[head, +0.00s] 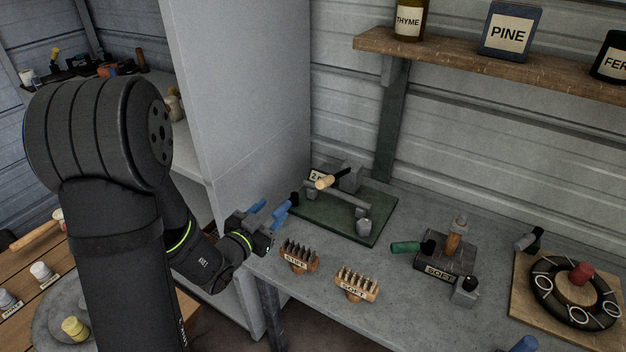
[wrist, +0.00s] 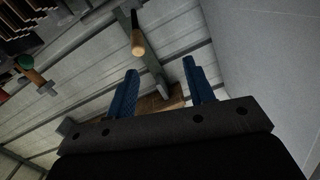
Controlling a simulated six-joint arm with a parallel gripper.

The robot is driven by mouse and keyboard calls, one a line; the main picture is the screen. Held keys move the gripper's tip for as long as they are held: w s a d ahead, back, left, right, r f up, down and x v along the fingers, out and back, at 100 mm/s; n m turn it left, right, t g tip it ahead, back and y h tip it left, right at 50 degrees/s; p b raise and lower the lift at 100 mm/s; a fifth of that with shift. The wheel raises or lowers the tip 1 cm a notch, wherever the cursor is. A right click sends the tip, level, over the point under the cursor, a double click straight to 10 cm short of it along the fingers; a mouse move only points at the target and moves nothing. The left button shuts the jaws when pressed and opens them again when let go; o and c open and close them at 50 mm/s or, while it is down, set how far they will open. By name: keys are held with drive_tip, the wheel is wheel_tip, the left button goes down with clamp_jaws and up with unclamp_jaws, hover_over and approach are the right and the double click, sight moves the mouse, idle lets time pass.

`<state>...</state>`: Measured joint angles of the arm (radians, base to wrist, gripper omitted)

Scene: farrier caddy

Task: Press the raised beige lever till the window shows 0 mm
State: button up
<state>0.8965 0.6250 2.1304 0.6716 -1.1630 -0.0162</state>
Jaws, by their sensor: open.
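The beige lever (head: 325,182) is raised over a grey device (head: 350,178) on a dark green board (head: 340,222) at the back left of the bench. A small white plate with dark marks (head: 315,175) sits behind the lever; it is partly covered and I cannot read its value. My gripper (head: 282,209) is open and empty, in front of and left of the board, apart from the lever. In the wrist view my two blue fingers (wrist: 160,67) are spread, and a beige end, likely the lever (wrist: 137,45), shows beyond them.
A green-handled tool (head: 405,247) and a dark block (head: 445,262) stand right of the board. A tall grey panel (head: 235,90) rises left of it. A wooden shelf (head: 450,58) hangs above.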

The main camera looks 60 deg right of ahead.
sight(324, 183)
drive_tip(key=s, duration=0.1)
drive_tip(key=s+d+f+g, duration=0.1)
drive_tip(key=s+m+g+h, duration=0.1)
drive_tip(key=shift+s+d+f, duration=0.15)
drive_tip(key=shift+d+f, duration=0.1)
drive_tip(key=shift+f, duration=0.05)
drive_tip(key=shift+s+d, duration=0.15)
drive_tip(key=shift+d, duration=0.05)
drive_tip(key=d, duration=1.1)
drive_tip(key=s+d, duration=0.1)
drive_tip(key=d, duration=0.5)
drive_tip(key=shift+s, duration=0.1)
